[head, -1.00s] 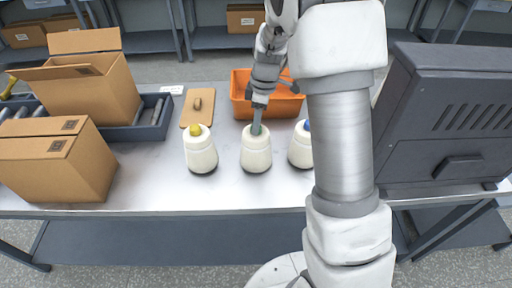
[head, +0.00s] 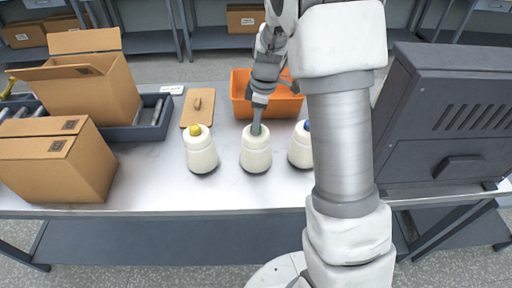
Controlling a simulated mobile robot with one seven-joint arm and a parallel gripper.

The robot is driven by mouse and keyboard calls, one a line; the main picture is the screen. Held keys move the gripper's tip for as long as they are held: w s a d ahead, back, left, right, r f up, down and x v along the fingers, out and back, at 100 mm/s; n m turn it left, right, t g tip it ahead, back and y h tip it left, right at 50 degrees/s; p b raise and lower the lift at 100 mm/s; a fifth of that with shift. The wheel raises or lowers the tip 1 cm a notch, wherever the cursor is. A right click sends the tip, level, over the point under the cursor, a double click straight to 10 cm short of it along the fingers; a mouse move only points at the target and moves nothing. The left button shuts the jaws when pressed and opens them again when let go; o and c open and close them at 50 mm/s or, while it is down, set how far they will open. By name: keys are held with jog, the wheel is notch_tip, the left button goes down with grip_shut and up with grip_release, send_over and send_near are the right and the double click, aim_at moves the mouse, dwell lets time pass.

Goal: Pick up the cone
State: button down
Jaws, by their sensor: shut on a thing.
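Three white cones stand in a row on the grey table (head: 150,190). The left cone (head: 201,155) has a yellow tip. The middle cone (head: 256,156) has a grey-green tip, and my gripper (head: 257,118) reaches down from above and is shut on that tip. The middle cone stands upright and seems to rest on the table; I cannot tell whether it is slightly lifted. The right cone (head: 299,152) has a blue tip and is partly hidden behind my arm.
An orange bin (head: 240,105) stands just behind the middle cone. A wooden board with a handle (head: 197,108) lies behind the left cone. Cardboard boxes (head: 55,165) stand at the left, a dark machine (head: 445,120) at the right. The table front is clear.

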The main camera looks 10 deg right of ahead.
jog(key=shift+r, duration=0.15)
dwell(0.3)
jog(key=shift+w+r, duration=0.15)
jog(key=shift+r, duration=1.85)
jog(key=w+a+r, duration=0.6)
jog(key=w+a, duration=0.1)
jog(key=w, duration=0.2)
jog(key=shift+r, duration=0.4)
jog(key=shift+w, duration=0.1)
notch_tip(320, 180, up, 20)
jog(key=p, duration=1.3)
jog(key=shift+p, duration=0.3)
jog(key=shift+d, duration=0.1)
